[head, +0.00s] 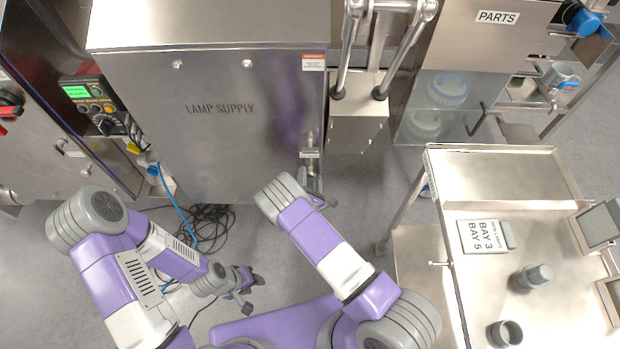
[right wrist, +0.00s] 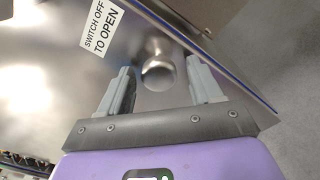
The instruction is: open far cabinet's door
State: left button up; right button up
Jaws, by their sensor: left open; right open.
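The steel cabinet marked LAMP SUPPLY (head: 222,135) stands ahead, its door shut. A metal handle (head: 311,140) is at the door's right edge, near a small label. In the right wrist view the rounded handle end (right wrist: 158,68) lies between the fingers of my right gripper (right wrist: 158,80), which are apart; I cannot tell contact. The label there reads SWITCH OFF TO OPEN (right wrist: 101,27). In the head view my right gripper (head: 316,192) is just below the handle, partly hidden by its wrist. My left gripper (head: 250,292) is open and empty, low over the floor.
Left is a steel cabinet with a green display panel (head: 98,104). Loose black and blue cables (head: 200,222) lie on the floor below the lamp cabinet. At right a steel cart (head: 437,200) holds a sign and grey cups. A PARTS unit (head: 470,45) stands behind it.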

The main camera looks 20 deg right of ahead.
jog(key=shift+w+d, duration=0.1)
jog(key=shift+w, duration=0.25)
grip_shut()
jog(key=shift+s, duration=0.1)
